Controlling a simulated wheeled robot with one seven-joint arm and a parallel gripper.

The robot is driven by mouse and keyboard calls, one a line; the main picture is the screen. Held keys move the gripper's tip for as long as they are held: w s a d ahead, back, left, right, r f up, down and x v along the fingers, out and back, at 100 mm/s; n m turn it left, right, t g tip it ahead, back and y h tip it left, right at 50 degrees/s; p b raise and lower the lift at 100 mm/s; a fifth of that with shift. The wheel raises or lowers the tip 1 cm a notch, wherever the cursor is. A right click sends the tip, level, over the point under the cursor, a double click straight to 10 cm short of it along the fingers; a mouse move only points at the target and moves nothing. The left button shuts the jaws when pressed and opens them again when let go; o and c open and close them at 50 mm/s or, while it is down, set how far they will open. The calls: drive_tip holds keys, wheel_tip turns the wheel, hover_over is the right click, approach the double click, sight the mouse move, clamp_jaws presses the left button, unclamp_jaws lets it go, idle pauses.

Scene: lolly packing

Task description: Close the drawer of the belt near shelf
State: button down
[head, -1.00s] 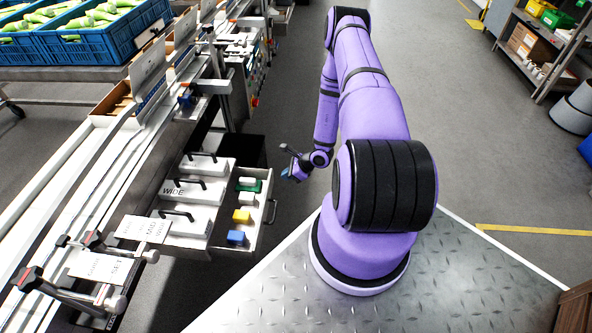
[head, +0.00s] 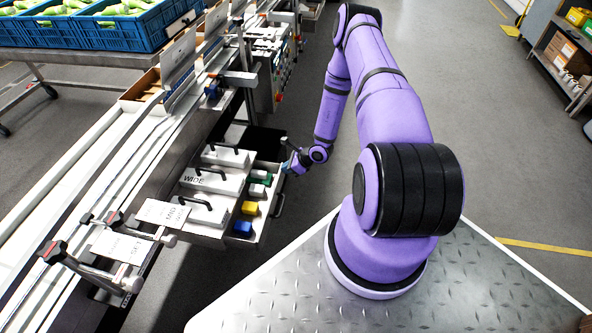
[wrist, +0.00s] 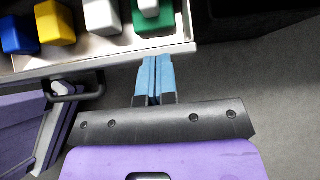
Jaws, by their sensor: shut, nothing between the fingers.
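The drawer (head: 266,225) of the belt stands pulled out from under the conveyor side, with its black bar handle (head: 279,204) on the front. It holds white blocks with black handles, one marked WIDE, and small blue, yellow, white and green blocks. My gripper (head: 287,166) is at the drawer's front, near its far end. In the wrist view, its blue fingers (wrist: 154,75) are shut and empty, with the tips at the drawer's front panel (wrist: 115,57). Whether they touch it I cannot tell. The handle (wrist: 78,92) lies to the left of the fingers.
The belt (head: 135,165) runs along the left, with clamps and knobs (head: 55,250) at its near end. Blue crates (head: 95,30) stand at the back left. A shelf (head: 560,65) stands at the far right. The floor right of my arm is clear.

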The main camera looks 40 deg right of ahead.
sight(266, 165)
drive_tip(key=w+a, duration=0.1)
drive_tip(key=w, duration=0.1)
drive_tip(key=w+a, duration=0.4)
drive_tip(key=shift+w+a, duration=0.1)
drive_tip(key=shift+w, duration=0.25)
